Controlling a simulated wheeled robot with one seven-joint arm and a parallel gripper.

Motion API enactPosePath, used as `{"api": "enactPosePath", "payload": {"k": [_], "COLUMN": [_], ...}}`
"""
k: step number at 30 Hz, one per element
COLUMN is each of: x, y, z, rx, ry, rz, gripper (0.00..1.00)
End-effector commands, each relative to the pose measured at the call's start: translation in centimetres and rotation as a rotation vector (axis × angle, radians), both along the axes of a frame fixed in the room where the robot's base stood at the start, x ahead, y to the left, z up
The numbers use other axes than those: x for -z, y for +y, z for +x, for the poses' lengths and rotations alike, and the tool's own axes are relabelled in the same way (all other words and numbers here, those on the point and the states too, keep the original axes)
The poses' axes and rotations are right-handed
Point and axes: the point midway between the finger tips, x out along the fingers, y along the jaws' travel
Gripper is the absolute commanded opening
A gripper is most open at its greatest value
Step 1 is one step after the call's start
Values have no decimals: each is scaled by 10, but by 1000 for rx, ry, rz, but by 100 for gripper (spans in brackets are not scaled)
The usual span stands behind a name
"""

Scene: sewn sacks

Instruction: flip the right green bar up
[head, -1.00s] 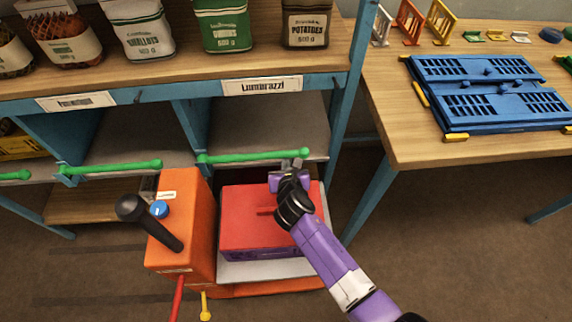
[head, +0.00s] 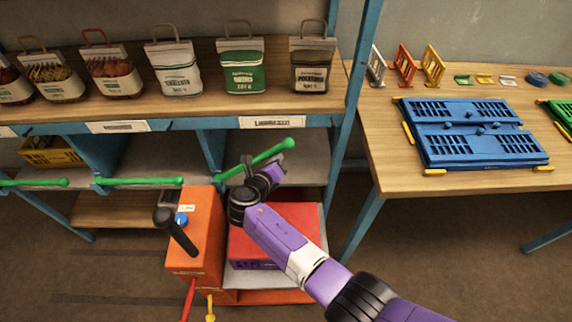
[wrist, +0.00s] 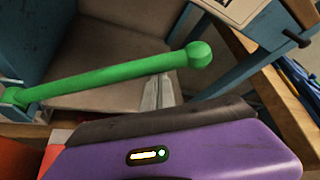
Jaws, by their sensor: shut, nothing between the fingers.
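The right green bar (head: 255,161) slants in the head view. Its left end is at the shelf front and its knobbed right end is raised. The bar (wrist: 110,77) also crosses the wrist view, with the knob to the right. My gripper (head: 275,166) is just below the bar, nearer the raised end. In the wrist view its fingers (wrist: 157,92) are together and empty, with their tips at the bar's lower edge. I cannot tell for sure whether they touch it.
A red-topped box (head: 300,225) and an orange unit with a black lever (head: 195,240) stand below the bar. Another green bar (head: 140,181) lies level to the left. Bags (head: 242,70) line the shelf above. A table with blue panels (head: 470,130) is at right.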

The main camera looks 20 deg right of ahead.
Motion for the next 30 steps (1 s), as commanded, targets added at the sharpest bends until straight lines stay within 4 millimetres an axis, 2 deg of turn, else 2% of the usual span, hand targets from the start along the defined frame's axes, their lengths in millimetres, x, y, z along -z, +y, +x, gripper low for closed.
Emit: {"api": "enactPosePath", "payload": {"k": [1, 3, 12, 21, 30], "x": [-16, -27, -57, -70, -73], "y": [9, 18, 53, 71, 74], "z": [4, 7, 18, 23, 24], "rx": [-5, -4, -2, -1, -1], "ry": [10, 29, 93, 124, 132], "rz": [-43, -102, -295, -384, -403], "gripper": [0, 0, 0, 0, 0]}}
